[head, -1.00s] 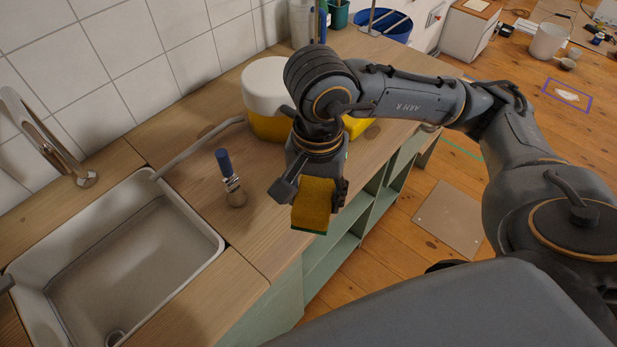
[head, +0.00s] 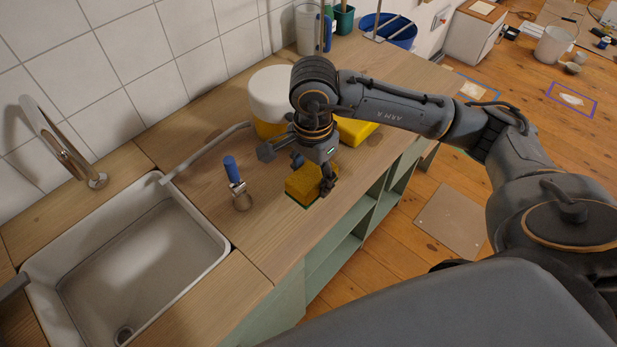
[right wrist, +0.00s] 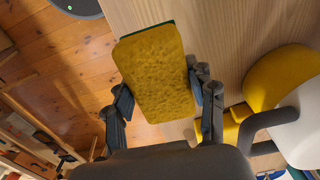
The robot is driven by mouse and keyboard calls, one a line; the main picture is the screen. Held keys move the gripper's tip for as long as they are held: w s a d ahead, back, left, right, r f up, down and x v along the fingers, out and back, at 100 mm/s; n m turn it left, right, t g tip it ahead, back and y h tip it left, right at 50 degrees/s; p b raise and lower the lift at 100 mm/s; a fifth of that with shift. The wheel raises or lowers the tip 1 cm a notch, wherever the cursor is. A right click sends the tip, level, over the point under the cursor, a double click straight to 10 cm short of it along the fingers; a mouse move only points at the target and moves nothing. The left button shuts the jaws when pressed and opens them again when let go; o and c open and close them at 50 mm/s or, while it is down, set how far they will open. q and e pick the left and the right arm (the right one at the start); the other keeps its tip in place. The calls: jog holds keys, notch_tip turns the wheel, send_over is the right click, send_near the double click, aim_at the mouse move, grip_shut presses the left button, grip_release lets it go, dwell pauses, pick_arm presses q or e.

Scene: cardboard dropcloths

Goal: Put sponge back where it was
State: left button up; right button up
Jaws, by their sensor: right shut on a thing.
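The sponge (head: 308,186) is a yellow block with a dark green layer at its lower edge. It is at the wooden countertop (head: 280,225), near its front edge; I cannot tell whether it touches the wood. My right gripper (head: 312,173) is shut on it from above, one finger on each side. In the right wrist view the sponge (right wrist: 158,75) sits between the two fingers of the gripper (right wrist: 163,97), its green edge at the far end.
The sink (head: 140,265) is further left. A white-topped yellow container (head: 272,90) and a yellow piece (head: 355,131) are behind my gripper. The counter's front edge drops to green shelves (head: 355,225).

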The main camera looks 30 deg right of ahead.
aim_at(309, 175)
jog(key=w+f, duration=0.2)
jog(key=f, duration=0.1)
jog(key=shift+w+d+f+p, duration=0.25)
jog(key=shift+w+d+p, duration=0.1)
jog(key=shift+w+d, duration=0.05)
notch_tip(309, 175, down, 3)
jog(key=shift+w+r+p, duration=0.1)
jog(key=shift+p, duration=0.7)
jog(key=shift+f, duration=0.25)
jog(key=shift+f, duration=0.1)
jog(key=shift+f+b, duration=0.1)
jog(key=shift+b, duration=0.25)
jog(key=o, duration=1.1)
jog(key=shift+c, duration=0.2)
